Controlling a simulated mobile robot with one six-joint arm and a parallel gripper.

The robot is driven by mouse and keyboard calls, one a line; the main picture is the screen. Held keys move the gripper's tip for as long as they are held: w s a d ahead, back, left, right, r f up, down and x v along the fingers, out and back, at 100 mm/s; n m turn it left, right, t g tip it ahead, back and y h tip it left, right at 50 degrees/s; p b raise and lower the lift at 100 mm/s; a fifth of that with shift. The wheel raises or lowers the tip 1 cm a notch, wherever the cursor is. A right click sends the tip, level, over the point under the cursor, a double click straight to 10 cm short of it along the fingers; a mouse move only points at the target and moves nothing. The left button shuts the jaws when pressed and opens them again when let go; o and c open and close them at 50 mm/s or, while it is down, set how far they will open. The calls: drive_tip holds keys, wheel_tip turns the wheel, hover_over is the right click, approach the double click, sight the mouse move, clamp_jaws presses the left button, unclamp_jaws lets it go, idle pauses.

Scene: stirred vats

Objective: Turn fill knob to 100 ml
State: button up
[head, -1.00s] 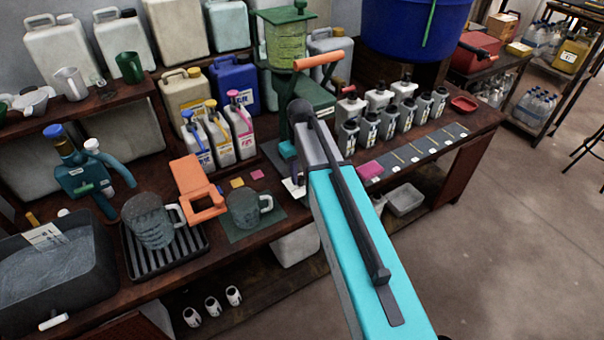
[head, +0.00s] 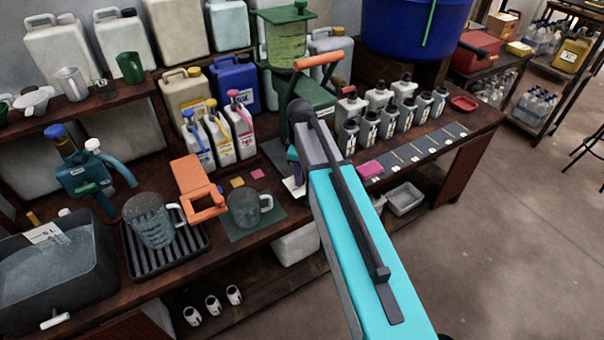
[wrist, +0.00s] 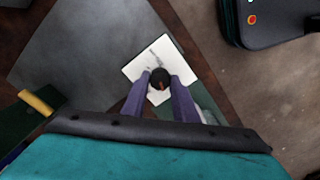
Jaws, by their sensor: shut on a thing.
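In the wrist view, my gripper (wrist: 160,82) has its two purple fingers shut on a small round black knob (wrist: 160,76) with a red mark on top. Behind the knob lies a white card (wrist: 150,58) with dark marks too small to read. The card's edge also shows in the head view (head: 294,188), at the foot of the green filling machine (head: 318,94) with its orange lever. In the head view my arm hides the knob and the fingertips.
A glass mug (head: 244,209) stands on a green mat left of my arm, beside an orange hinged frame (head: 197,188). Another mug (head: 150,222) stands on a black ribbed tray. Several small bottles (head: 381,98) stand right of the machine.

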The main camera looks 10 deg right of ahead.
drive_tip(key=shift+w+d+r, duration=0.1)
drive_tip(key=shift+w, duration=0.05)
idle(0.3)
drive_tip(key=o, duration=1.1)
drive_tip(key=shift+c, duration=0.2)
